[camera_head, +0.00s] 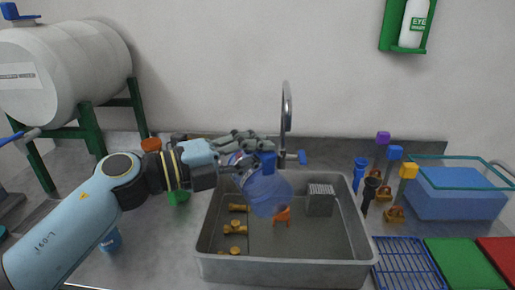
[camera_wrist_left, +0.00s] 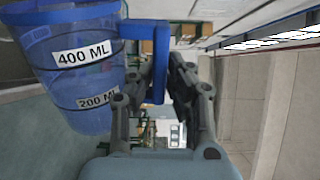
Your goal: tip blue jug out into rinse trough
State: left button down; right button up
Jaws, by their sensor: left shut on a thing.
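The blue jug (camera_head: 268,192) is translucent and hangs tilted over the grey metal rinse trough (camera_head: 285,270). My left gripper (camera_head: 252,150) is shut on its handle. In the left wrist view the jug (camera_wrist_left: 75,85) shows 400 ML and 200 ML labels, and its blue handle (camera_wrist_left: 157,75) lies between the fingers of my left gripper (camera_wrist_left: 168,72). I cannot tell whether any liquid is in the jug. My right gripper is not in view.
In the trough lie yellow-brown fittings (camera_head: 235,229), an orange piece (camera_head: 282,215) and a grey block (camera_head: 320,203). A tap (camera_head: 286,105) stands behind it. At right are coloured-top fittings (camera_head: 395,153), a blue tank (camera_head: 455,200), a blue rack (camera_head: 408,265) and a green mat (camera_head: 462,263).

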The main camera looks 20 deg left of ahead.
pick_arm(q)
jog(key=shift+w+a+r+n+p, duration=0.5)
jog(key=shift+n+p, duration=0.1)
jog(key=shift+p, duration=0.4)
jog(key=shift+w+a+r+n+p, duration=0.15)
jog(key=shift+w+a+n+p, duration=0.25)
jog(key=shift+p, duration=0.2)
dwell(1.2)
